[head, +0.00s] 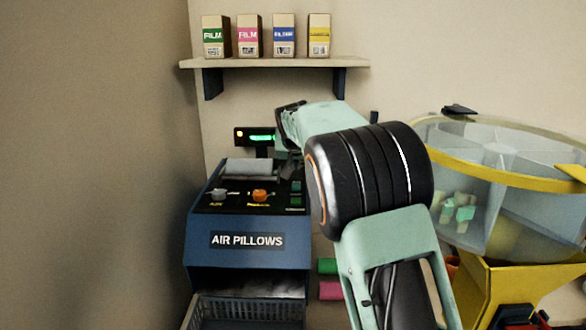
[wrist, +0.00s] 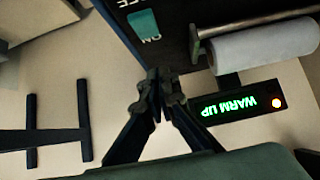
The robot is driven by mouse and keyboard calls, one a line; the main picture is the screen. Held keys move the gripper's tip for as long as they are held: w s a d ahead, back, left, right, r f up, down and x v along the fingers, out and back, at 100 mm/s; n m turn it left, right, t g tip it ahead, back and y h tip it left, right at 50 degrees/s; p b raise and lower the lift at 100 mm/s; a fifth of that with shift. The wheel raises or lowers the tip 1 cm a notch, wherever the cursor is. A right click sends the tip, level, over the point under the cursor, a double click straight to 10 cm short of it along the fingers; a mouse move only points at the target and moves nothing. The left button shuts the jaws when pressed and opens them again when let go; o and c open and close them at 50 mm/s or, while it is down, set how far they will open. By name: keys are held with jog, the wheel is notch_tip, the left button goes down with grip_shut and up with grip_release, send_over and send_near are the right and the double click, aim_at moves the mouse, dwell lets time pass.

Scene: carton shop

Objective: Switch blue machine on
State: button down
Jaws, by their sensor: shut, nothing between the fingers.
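The blue machine (head: 205,246), labelled AIR PILLOWS, stands left of centre in the head view. The display (wrist: 240,103) is lit with green WARM UP text and a small orange-red light. My gripper (wrist: 158,78) is shut and empty, its fingertips beside the panel close to the ON button. In the head view my gripper (head: 291,168) is partly hidden by my arm.
A white film roll (wrist: 262,50) lies on the machine near the display. A shelf (head: 280,63) with several film boxes hangs above. A grey basket (head: 240,312) sits below the machine's front. A yellow-rimmed clear bin (head: 470,170) stands to the right, close to my arm.

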jog(key=w+r+b+v, duration=0.1)
jog(key=b+v, duration=0.1)
jog(key=v, duration=0.8)
jog(key=shift+w+r, duration=0.2)
jog(key=shift+r, duration=0.05)
